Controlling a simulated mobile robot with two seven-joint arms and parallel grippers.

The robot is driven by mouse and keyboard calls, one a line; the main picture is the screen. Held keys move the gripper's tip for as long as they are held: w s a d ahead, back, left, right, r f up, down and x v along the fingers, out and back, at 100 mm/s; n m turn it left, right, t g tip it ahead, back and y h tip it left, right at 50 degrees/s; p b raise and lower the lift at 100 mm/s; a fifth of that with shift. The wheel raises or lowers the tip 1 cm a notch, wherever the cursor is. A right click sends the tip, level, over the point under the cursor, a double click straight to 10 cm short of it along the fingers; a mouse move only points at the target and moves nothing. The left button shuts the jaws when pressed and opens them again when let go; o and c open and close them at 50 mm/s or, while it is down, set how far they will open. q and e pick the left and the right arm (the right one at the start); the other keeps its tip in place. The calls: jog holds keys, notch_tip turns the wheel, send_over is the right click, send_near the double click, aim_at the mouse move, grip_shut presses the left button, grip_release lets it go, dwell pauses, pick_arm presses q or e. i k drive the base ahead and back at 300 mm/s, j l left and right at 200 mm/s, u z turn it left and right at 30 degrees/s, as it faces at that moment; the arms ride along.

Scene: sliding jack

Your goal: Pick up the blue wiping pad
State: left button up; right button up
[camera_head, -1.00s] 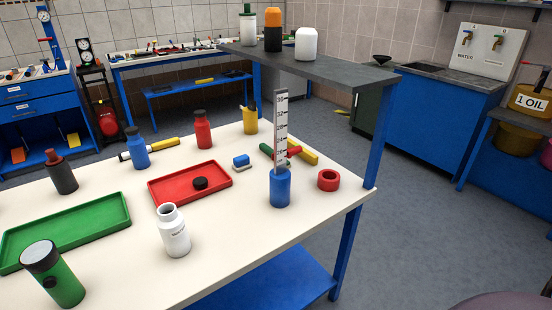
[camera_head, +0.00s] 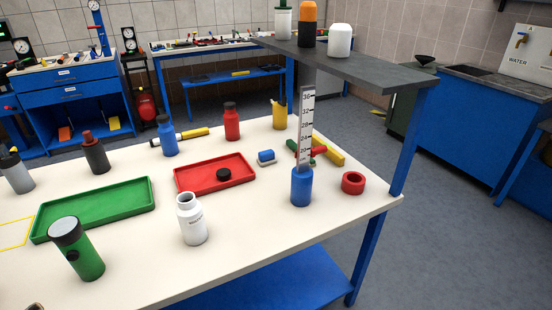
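The blue wiping pad (camera_head: 266,156) is a small block with a blue top and a pale grey underside. It lies on the white table (camera_head: 270,227), right of the red tray (camera_head: 194,180) and left of the blue holder (camera_head: 301,187) with the upright ruler (camera_head: 306,125). Nothing covers it from this view. Neither of my grippers can be made out; only a small dark piece shows at the bottom left edge, and I cannot tell what it is.
A red ring (camera_head: 353,183) sits near the table's right edge. A white bottle (camera_head: 191,220), a green tray (camera_head: 97,207) and a green cylinder (camera_head: 78,250) stand nearer. A red bottle (camera_head: 232,122) and a yellow bottle (camera_head: 280,115) stand behind the pad. A grey shelf (camera_head: 355,68) overhangs the back right.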

aim_at(266, 158)
jog(key=u, duration=1.25)
jog(key=z, duration=1.25)
jog(key=i+l+u, duration=0.15)
jog(key=l, duration=1.15)
jog(key=i+l+u, duration=0.2)
jog(key=l, duration=1.1)
jog(key=k+j, duration=0.05)
jog(key=k, duration=0.05)
